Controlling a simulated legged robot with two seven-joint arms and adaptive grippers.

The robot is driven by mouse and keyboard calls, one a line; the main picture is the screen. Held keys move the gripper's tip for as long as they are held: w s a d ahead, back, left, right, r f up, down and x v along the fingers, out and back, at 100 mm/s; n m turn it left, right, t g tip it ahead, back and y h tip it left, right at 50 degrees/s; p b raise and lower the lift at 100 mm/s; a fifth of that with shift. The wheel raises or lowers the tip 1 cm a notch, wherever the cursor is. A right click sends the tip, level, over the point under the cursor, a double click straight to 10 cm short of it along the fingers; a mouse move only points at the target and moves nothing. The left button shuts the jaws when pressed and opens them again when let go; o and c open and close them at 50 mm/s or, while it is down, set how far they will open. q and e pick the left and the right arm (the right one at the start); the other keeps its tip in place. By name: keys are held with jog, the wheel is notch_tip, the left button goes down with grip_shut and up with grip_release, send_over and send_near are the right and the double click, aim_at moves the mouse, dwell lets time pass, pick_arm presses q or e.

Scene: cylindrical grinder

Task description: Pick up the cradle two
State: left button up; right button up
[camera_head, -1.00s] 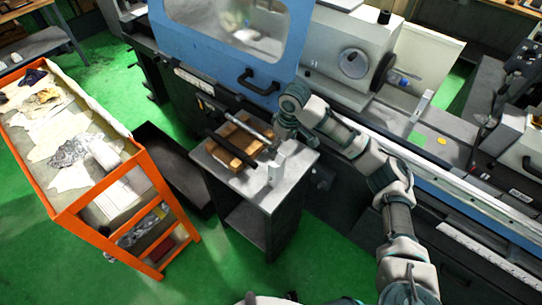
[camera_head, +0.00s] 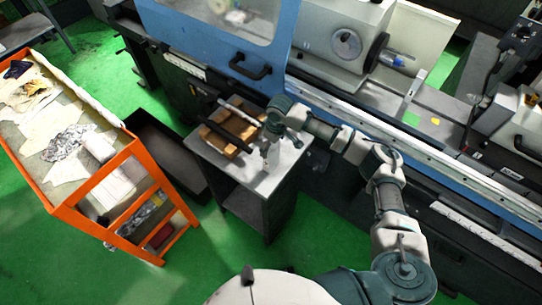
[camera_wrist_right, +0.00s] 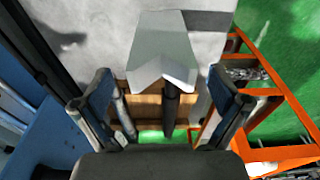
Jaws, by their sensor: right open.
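A pale grey block with a V-shaped notch, which looks like the cradle, stands on the small grey stand in the head view (camera_head: 272,156). In the right wrist view the block (camera_wrist_right: 166,50) lies between and just beyond my fingers. My right gripper (camera_head: 268,146) is open and close above it; it also shows in the right wrist view (camera_wrist_right: 160,88), one finger on each side. I cannot tell whether either finger touches the block. My left gripper is not in view.
Wooden blocks (camera_head: 231,131) with a dark bar (camera_head: 218,138) and a light rod lie on the stand (camera_head: 215,160), close to my right gripper. An orange cart (camera_head: 112,185) stands at the left. The blue grinder (camera_head: 210,45) is behind. Green floor is free in front.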

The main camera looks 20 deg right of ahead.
aim_at(272, 149)
notch_tip(272, 149, down, 4)
jog(key=shift+w+f, duration=0.15)
jog(key=shift+f, duration=0.05)
jog(key=shift+a+r, duration=0.1)
jog(key=shift+a, duration=0.1)
jog(key=c, duration=0.7)
grip_shut()
